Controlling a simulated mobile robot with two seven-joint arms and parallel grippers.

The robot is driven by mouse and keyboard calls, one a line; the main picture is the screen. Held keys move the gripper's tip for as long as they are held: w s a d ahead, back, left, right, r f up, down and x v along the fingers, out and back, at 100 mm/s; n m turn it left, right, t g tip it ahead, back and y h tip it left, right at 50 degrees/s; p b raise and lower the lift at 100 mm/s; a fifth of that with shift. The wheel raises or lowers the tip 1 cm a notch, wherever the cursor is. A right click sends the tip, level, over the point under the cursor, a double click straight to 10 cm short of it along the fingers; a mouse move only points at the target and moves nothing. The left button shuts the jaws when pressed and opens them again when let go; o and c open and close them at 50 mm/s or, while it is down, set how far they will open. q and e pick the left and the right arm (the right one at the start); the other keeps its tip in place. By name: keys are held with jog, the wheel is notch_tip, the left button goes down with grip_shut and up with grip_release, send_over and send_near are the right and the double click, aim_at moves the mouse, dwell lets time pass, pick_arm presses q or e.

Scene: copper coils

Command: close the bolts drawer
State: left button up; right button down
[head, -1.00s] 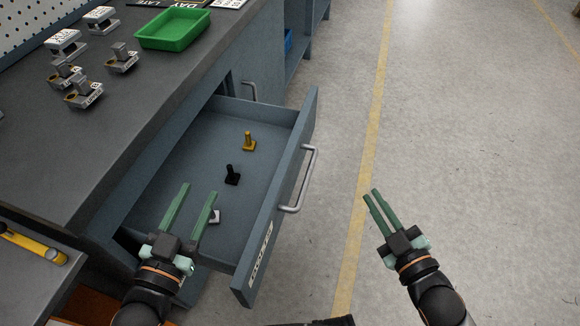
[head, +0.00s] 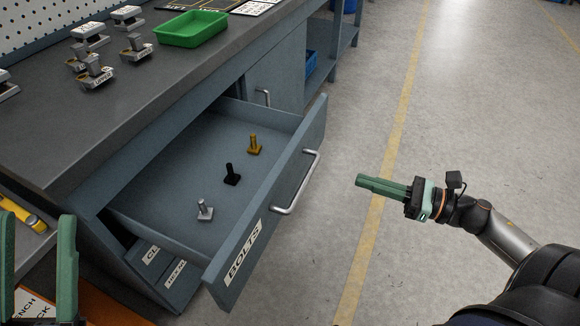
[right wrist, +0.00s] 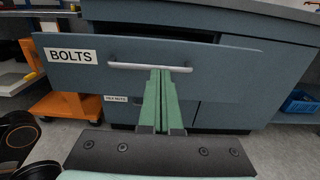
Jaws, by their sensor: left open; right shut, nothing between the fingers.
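The bolts drawer (head: 262,215) is pulled well out of the grey bench, with a "BOLTS" label on its front and a metal handle (head: 298,182). Inside stand a gold bolt (head: 254,144), a black bolt (head: 232,174) and a silver bolt (head: 205,210). In the right wrist view the drawer front (right wrist: 225,62) and its handle (right wrist: 150,67) are straight ahead. My right gripper (head: 360,181) is shut and empty, to the right of the handle and apart from it, pointing at the drawer front. My left gripper (head: 38,225) is open and empty at the lower left edge.
The bench top (head: 60,130) holds a green tray (head: 192,28) and several metal clamp-like parts. Other labelled drawers (head: 165,278) sit below, shut. An orange cart (right wrist: 62,105) stands at left in the right wrist view. The floor at right is clear.

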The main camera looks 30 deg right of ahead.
aim_at(292, 159)
pick_arm(q)
notch_tip(292, 159, down, 3)
jog(key=b, duration=0.3)
jog(key=shift+d+f+n, duration=0.15)
jog(key=shift+f+n, duration=0.05)
jog(key=shift+n, duration=0.1)
pick_arm(e)
jog(key=x, duration=1.4)
